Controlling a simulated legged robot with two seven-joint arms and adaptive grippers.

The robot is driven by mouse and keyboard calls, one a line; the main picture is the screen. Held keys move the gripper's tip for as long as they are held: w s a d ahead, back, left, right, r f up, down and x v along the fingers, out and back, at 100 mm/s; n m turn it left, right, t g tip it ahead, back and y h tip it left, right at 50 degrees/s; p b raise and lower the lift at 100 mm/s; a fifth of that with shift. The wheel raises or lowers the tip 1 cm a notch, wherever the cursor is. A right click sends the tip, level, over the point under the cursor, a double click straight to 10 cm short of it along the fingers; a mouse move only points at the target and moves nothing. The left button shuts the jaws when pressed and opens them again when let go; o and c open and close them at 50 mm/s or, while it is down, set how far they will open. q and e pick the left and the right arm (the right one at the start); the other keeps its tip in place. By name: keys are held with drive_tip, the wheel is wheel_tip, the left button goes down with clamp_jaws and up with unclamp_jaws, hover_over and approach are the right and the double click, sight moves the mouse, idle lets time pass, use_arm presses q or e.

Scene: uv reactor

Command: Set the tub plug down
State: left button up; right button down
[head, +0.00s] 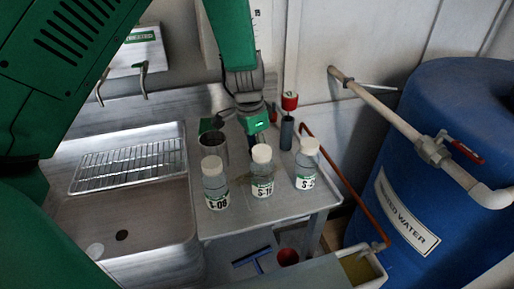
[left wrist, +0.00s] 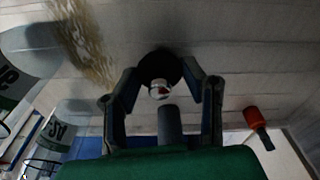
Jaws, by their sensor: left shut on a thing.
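The tub plug (left wrist: 158,62) is a black round piece with a silver knob. In the left wrist view it sits between the fingertips of my left gripper (left wrist: 161,80), which is shut on it. In the head view my left gripper (head: 257,137) points down at the steel bench (head: 230,222), behind the white-capped bottles. The bottles hide its fingertips and the plug there. I cannot tell whether the plug touches the surface below. My right gripper is not in view.
Three bottles (head: 214,186) (head: 262,176) (head: 306,168) stand along the bench front. A sink with a wire rack (head: 128,166) lies left; a blue barrel (head: 450,130) stands right.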

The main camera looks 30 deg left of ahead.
use_arm(q)
drive_tip(key=shift+w+a+f, duration=0.1)
drive_tip(key=shift+a+f, duration=0.15)
drive_tip(key=shift+a, duration=0.5)
drive_tip(key=o, duration=1)
drive_tip(key=shift+a+f, duration=0.15)
drive_tip(key=shift+a, duration=0.2)
drive_tip(key=shift+d, duration=0.55)
drive_tip(key=shift+d+r, duration=0.2)
drive_tip(key=shift+r, duration=0.15)
wheel_tip(320, 180, up, 12)
drive_tip(key=s+p, duration=0.1)
drive_tip(key=shift+s+a+f, duration=0.15)
drive_tip(key=shift+a, duration=0.3)
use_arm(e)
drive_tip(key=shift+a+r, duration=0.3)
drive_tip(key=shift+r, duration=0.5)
